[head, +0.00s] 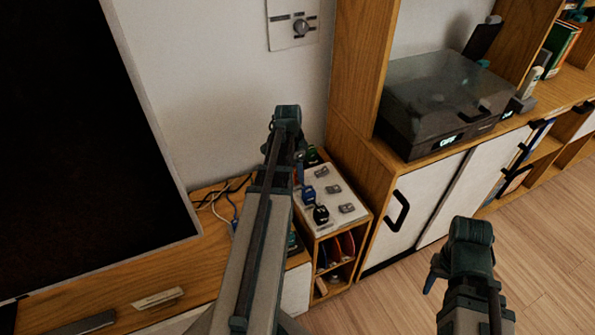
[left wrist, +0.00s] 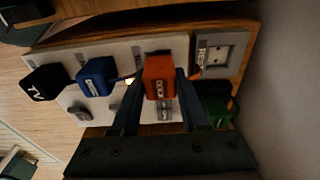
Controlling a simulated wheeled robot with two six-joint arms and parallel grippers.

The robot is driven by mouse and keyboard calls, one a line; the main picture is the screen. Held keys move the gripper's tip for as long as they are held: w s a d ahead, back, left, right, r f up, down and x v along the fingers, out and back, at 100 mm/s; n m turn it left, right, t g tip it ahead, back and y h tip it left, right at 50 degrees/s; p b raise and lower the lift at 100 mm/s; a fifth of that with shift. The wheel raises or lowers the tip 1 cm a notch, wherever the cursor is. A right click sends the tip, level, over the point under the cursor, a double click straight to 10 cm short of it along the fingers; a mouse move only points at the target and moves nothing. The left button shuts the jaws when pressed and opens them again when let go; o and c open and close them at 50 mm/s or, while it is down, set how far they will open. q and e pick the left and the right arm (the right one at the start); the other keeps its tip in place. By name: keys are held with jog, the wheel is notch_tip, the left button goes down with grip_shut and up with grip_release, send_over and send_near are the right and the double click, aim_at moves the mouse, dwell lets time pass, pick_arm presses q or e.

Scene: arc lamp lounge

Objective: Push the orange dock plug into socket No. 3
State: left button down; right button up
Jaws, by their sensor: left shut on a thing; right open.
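The orange dock plug (left wrist: 160,76), marked DOCK, is between the fingers of my left gripper (left wrist: 160,100), which is shut on it. It is over the pale socket panel (left wrist: 140,49), right of the blue plug (left wrist: 95,77) and black TV plug (left wrist: 45,82). The socket beneath it is hidden, and I cannot tell whether the plug is seated. In the head view the panel (head: 323,226) tops a wooden cabinet. My left gripper (head: 299,173) points down there, its arm hiding the orange plug. My right gripper (head: 436,280) is open, far from the panel.
Grey rocker-like pieces (head: 334,189) line the panel's right side. A grey square fitting (left wrist: 220,52) and a green object (left wrist: 215,107) lie right of the plug in the wrist view. A large black screen (head: 80,140) stands left; a wooden cabinet (head: 355,150) rises behind.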

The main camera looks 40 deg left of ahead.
pick_arm(q)
jog(key=shift+f+b, duration=0.6)
jog(key=shift+f, duration=0.05)
jog(key=shift+c, duration=1.7)
grip_release()
jog(key=shift+r, duration=0.1)
jog(key=shift+r, duration=0.1)
notch_tip(320, 180, up, 14)
jog(key=s+p, duration=0.1)
jog(key=p, duration=1.3)
jog(key=shift+s+a+f, duration=0.25)
jog(key=shift+a, duration=0.15)
